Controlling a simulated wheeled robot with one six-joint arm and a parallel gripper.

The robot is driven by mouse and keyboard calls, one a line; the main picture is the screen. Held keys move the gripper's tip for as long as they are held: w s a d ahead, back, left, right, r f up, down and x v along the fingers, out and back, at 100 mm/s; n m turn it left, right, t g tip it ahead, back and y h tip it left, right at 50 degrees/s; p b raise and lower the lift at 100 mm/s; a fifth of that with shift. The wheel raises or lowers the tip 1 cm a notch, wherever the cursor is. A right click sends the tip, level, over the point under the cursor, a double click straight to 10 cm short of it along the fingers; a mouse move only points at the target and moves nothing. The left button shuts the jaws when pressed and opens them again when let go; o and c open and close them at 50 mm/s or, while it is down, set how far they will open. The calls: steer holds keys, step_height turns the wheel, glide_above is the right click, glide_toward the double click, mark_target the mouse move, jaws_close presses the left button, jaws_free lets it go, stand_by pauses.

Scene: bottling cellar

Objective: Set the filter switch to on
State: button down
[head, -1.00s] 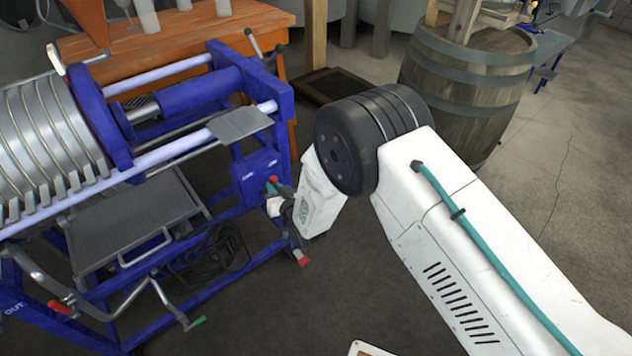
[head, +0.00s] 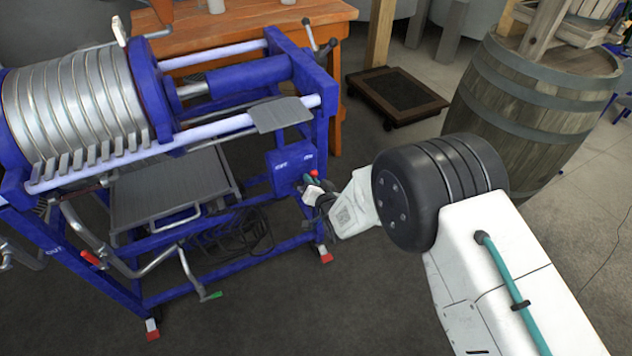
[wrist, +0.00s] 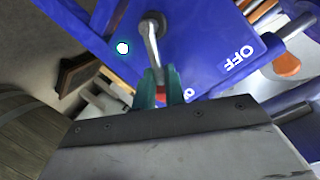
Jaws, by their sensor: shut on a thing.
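The filter switch is a metal lever (wrist: 153,45) with a red tip on a blue box (head: 283,172) at the right end of the blue filter press (head: 240,85). In the wrist view, the lever runs from its pivot down between my gripper's teal fingers (wrist: 161,88). My gripper (head: 312,184) is shut on the lever's red end. An OFF label (wrist: 240,54) shows to the right of the lever. A second label low beside the fingers is mostly hidden. A small round white light (wrist: 123,48) is lit on the box. The lever's exact setting is unclear.
The press's blue frame with a grey tray (head: 172,190) and crank handles stands left of my arm. A wooden barrel (head: 530,100) stands at the right, and a low dark platform (head: 397,93) lies behind. Dark floor is clear in front of the press.

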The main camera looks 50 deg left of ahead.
steer(key=shift+w+a+r, duration=0.15)
steer(key=shift+w+r, duration=0.2)
steer(key=shift+r, duration=0.15)
steer(key=c, duration=1.5)
jaws_free()
steer(key=shift+f, duration=0.2)
steer(key=shift+s, duration=0.1)
steer(key=v, duration=0.8)
